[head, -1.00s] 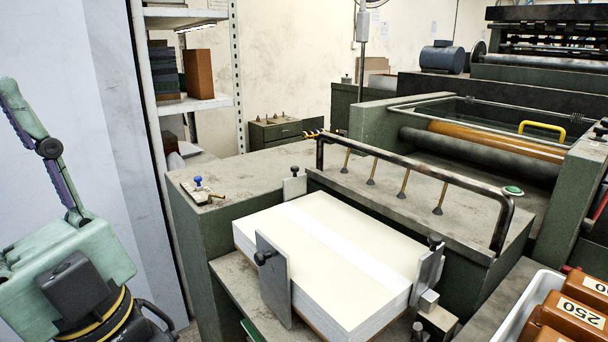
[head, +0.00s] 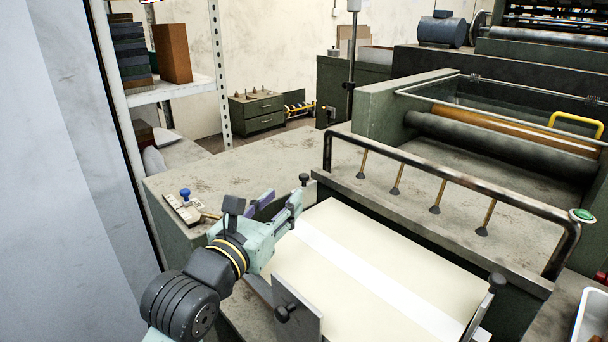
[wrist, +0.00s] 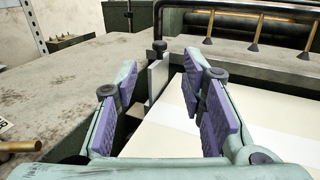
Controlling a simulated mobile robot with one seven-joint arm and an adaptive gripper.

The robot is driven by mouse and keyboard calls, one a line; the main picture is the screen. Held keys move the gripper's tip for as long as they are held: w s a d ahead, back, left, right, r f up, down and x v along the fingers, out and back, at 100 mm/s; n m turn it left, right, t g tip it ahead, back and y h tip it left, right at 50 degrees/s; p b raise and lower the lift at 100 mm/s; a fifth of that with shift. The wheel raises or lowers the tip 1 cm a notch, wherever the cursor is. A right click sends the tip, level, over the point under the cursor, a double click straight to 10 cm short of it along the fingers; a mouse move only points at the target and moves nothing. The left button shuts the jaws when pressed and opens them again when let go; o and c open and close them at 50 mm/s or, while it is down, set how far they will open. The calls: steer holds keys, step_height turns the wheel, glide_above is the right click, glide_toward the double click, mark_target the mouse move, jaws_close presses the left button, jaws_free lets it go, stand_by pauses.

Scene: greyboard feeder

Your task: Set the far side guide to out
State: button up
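The far side guide is a grey upright plate with a black knob (head: 304,179) at the back left edge of the paper stack (head: 350,262). My gripper (head: 280,207) hides most of its plate in the head view. In the wrist view the guide's plate (wrist: 157,75) stands upright beyond and between my fingers, with the knob above it. My gripper (wrist: 160,84) is open, with purple pads on both sides and nothing between them. The right finger is over the paper. I cannot tell how far the guide is from my fingertips.
A near side guide plate (head: 297,306) stands at the front of the stack, and another black-knobbed guide (head: 490,292) at the right. A black rail (head: 450,185) with brass suckers (head: 436,197) runs behind the paper.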

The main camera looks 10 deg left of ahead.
mark_target(302, 178)
steer(key=w+p, duration=0.1)
steer(key=w, duration=0.2)
steer(key=w+d+p, duration=0.1)
steer(key=w, duration=0.2)
steer(key=w+p, duration=0.1)
steer(key=w, duration=0.2)
steer(key=shift+w+d+r, duration=0.1)
steer(key=shift+w+d, duration=0.1)
steer(key=shift+d, duration=0.2)
steer(key=shift+w+d+p, duration=0.15)
steer(key=shift+w+p, duration=0.15)
steer(key=shift+w, duration=0.25)
steer(key=shift+c, duration=0.4)
jaws_close()
